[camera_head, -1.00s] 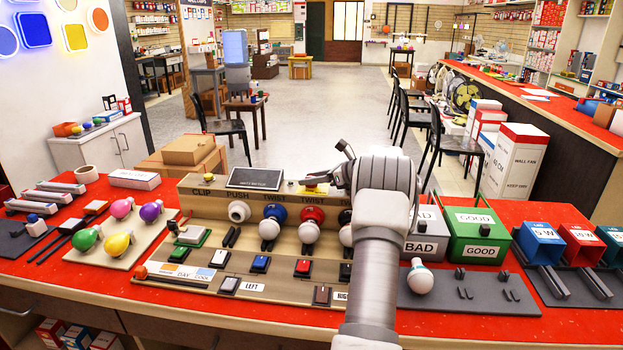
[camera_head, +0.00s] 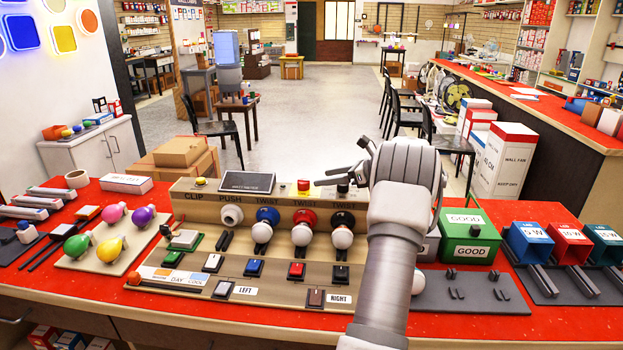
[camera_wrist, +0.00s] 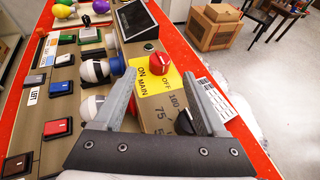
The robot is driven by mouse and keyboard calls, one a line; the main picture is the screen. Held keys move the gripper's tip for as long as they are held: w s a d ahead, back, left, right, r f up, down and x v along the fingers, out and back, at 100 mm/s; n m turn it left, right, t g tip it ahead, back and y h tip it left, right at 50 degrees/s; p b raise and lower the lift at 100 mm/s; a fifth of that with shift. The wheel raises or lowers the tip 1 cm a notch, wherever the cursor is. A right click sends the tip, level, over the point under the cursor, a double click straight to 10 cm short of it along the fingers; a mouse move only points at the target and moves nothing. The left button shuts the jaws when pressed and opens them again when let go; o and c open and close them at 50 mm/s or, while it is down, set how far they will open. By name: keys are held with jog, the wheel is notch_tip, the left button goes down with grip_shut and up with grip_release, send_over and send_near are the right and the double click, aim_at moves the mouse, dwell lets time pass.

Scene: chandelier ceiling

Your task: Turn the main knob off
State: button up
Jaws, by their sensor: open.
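The main knob (camera_wrist: 159,63) is red and sits on a yellow plate (camera_wrist: 157,84) marked ON, OFF and MAIN. In the head view the red knob (camera_head: 303,185) stands on top of the test panel, left of my gripper (camera_head: 352,164). In the wrist view my gripper (camera_wrist: 160,74) is open, with the knob ahead near the line between its fingertips and nothing held. I cannot tell which mark the knob points to. A black dial (camera_wrist: 186,121) with a number scale lies nearer, between the fingers and partly hidden by the right one.
The panel (camera_head: 205,205) carries a dark screen (camera_head: 247,182), several bulbs in sockets and several rocker switches. A green GOOD box (camera_head: 468,238) stands right of my arm. Bulbs on a tray (camera_head: 133,262) lie left. Space above the panel's left part is clear.

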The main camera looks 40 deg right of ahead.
jog(key=v, duration=0.8)
jog(key=shift+s+p, duration=0.3)
jog(key=shift+p, duration=0.15)
jog(key=shift+r, duration=0.15)
jog(key=w+a+r+n+g+y+p, duration=0.15)
jog(key=a+r+n+g, duration=0.35)
jog(key=a, duration=1)
jog(key=w+a+r+n+g+p, duration=0.1)
jog(key=a+r+n+g+p, duration=0.35)
jog(key=a, duration=1.15)
jog(key=s+a+r+n+t+h+p, duration=0.2)
jog(key=s+a+n+h, duration=0.3)
jog(key=s+a+n, duration=1.3)
jog(key=a+r+n, duration=0.1)
jog(key=a+n, duration=0.1)
jog(key=n, duration=0.3)
jog(key=shift+s+a+r+p, duration=0.2)
jog(key=shift+s+a+p, duration=0.1)
jog(key=shift+a+p, duration=0.1)
